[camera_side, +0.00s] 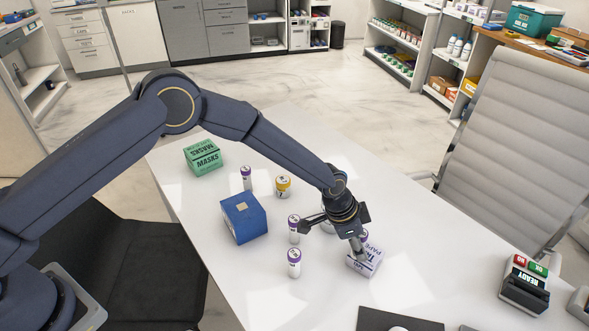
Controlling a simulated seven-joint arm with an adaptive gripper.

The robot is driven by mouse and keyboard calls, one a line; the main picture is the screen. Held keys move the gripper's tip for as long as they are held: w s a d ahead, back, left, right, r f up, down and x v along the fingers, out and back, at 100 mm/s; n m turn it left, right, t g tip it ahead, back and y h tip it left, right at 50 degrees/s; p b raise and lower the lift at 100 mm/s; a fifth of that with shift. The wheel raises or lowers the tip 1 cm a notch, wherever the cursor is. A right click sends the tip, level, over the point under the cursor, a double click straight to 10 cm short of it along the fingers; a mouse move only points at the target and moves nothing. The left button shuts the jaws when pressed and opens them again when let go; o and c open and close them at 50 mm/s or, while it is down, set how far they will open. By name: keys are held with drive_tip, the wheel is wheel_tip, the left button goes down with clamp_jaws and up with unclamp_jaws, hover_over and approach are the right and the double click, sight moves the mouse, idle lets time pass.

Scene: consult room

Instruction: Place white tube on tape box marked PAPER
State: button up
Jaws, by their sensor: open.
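The tape box (366,263) is white and purple with PAPER lettering and sits on the white table, right of centre. My gripper (333,241) is open, its fingers spread wide, one over the tape box and the other pointing left near a white tube. White tubes with purple caps stand upright on the table: one beside the left finger (294,230), one in front of it (294,264) and one farther back (246,179). A small purple and white part (364,236) shows by the right finger at the tape box; whether it is a tube on the box is unclear.
A blue box (243,219) stands left of the tubes, with a yellow-lidded jar (283,187) behind it. A green MASKS box (203,158) is at the far left. A white object (327,227) is mostly hidden behind my gripper. A dark pad (400,320) lies at the front.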

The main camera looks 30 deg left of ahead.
drive_tip(key=s+a+r+n+t+y, duration=0.15)
drive_tip(key=s+a+r, duration=0.25)
drive_tip(key=a+r, duration=0.75)
drive_tip(key=s+a+r+n+t+y, duration=0.1)
drive_tip(key=s+a+r+n, duration=0.25)
drive_tip(key=a+r, duration=0.85)
drive_tip(key=s+a+r+n, duration=0.2)
drive_tip(key=s+a, duration=0.1)
drive_tip(key=s, duration=0.4)
drive_tip(key=s+a+r+n, duration=0.2)
drive_tip(key=s+a+r, duration=0.1)
drive_tip(key=s, duration=0.4)
drive_tip(key=s+a+r+n+y, duration=0.1)
drive_tip(key=s+a+r+n, duration=0.1)
drive_tip(key=s+a, duration=0.3)
drive_tip(key=shift+s+r+t, duration=0.15)
drive_tip(key=shift+s+t, duration=0.2)
drive_tip(key=shift+s, duration=0.6)
